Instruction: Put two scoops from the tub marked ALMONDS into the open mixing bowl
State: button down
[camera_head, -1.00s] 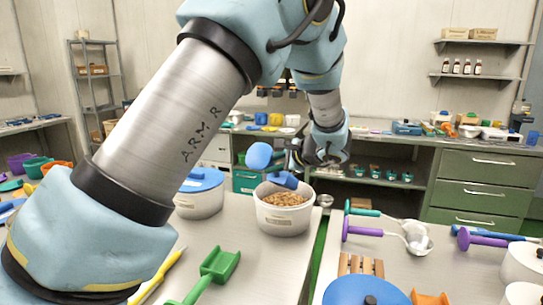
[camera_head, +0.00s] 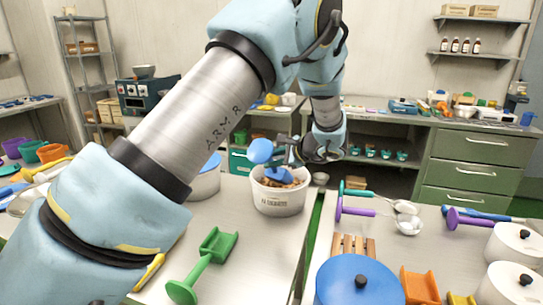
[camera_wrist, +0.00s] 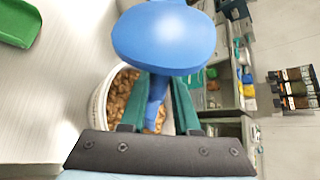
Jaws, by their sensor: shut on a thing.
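A white tub (camera_head: 278,205) of brown nuts stands open on the table; its front label is too small to read. My gripper (camera_head: 284,157) is over the tub, shut on the handle of a blue scoop (camera_head: 262,151). The scoop's round handle end is up and its lower part is inside the tub, at the nuts. The wrist view shows the blue handle end (camera_wrist: 165,38) large, with the nuts (camera_wrist: 122,95) behind. A metal bowl (camera_head: 144,72) sits on a dark appliance at the back left. I cannot tell which bowl is the mixing bowl.
A tub with a blue lid (camera_head: 205,183) stands left of the nut tub. A green scoop (camera_head: 205,265) lies in front. A blue-lidded pot (camera_head: 345,288), white lidded pots (camera_head: 515,246) and purple-handled utensils (camera_head: 352,209) are on the right table. A gap separates the tables.

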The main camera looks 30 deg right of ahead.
aim_at(272, 175)
jog(key=shift+n+t+h, duration=0.5)
jog(key=shift+n+h, duration=0.2)
notch_tip(272, 175, down, 5)
jog(key=b, duration=0.8)
jog(key=shift+s+a, duration=0.1)
jog(key=shift+f+b, duration=0.1)
jog(key=shift+b, duration=0.7)
jog(key=b, duration=0.3)
jog(key=a+f+n+b, duration=0.1)
jog(key=b, duration=0.2)
jog(key=shift+s+f+t+h, duration=0.2)
jog(key=shift+s+t+h, duration=0.05)
jog(key=shift+t+h, duration=0.15)
jog(key=shift+s+f+b, duration=0.1)
jog(key=shift+f+b, duration=0.05)
jog(key=shift+b, duration=0.75)
